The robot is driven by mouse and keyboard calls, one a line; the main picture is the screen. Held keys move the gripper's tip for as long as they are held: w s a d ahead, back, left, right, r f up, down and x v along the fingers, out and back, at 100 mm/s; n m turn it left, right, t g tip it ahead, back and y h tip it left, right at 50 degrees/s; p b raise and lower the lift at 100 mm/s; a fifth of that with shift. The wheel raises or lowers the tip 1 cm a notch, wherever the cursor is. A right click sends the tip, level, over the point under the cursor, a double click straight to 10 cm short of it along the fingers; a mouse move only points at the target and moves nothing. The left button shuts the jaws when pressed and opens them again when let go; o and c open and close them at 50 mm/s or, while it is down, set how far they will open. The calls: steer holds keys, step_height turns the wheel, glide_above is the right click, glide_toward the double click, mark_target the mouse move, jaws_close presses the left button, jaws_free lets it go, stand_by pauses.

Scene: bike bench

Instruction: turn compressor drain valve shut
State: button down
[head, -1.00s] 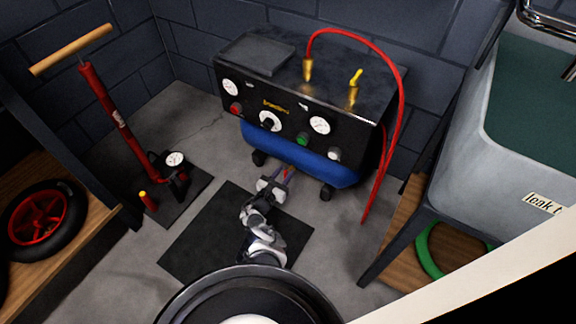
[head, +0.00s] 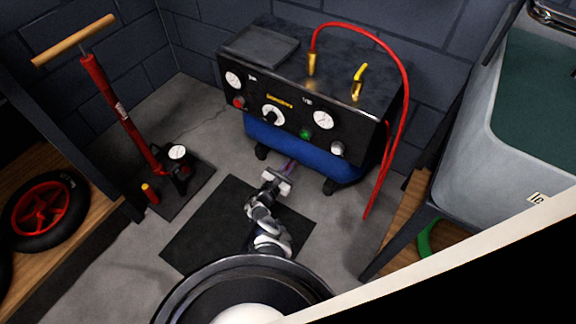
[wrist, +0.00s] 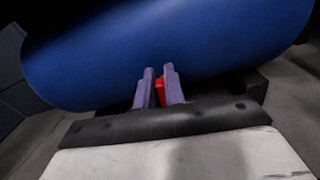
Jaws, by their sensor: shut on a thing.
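The compressor (head: 290,120) stands against the back wall, with a black control panel above a blue tank (head: 300,147). In the wrist view the tank (wrist: 170,50) fills the upper middle. The drain valve's red handle (wrist: 160,92) shows as a small strip below the tank. My gripper (wrist: 159,88) is shut on this red handle, with one purple-grey finger on each side. In the head view my gripper (head: 288,167) reaches low under the tank's front, and the valve is hidden there. The handle's exact angle is hard to tell.
A red floor pump (head: 125,120) with a wooden handle stands at the left. A red hose (head: 404,100) loops down the compressor's right side. A grey sink (head: 475,150) stands at the right. A dark mat (head: 205,235) lies on the floor under my arm.

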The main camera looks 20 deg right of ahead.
steer(key=m, duration=0.3)
steer(key=shift+s+d+f, duration=0.1)
steer(key=shift+s+d, duration=0.15)
steer(key=shift+s, duration=0.05)
steer(key=c, duration=1.5)
jaws_free()
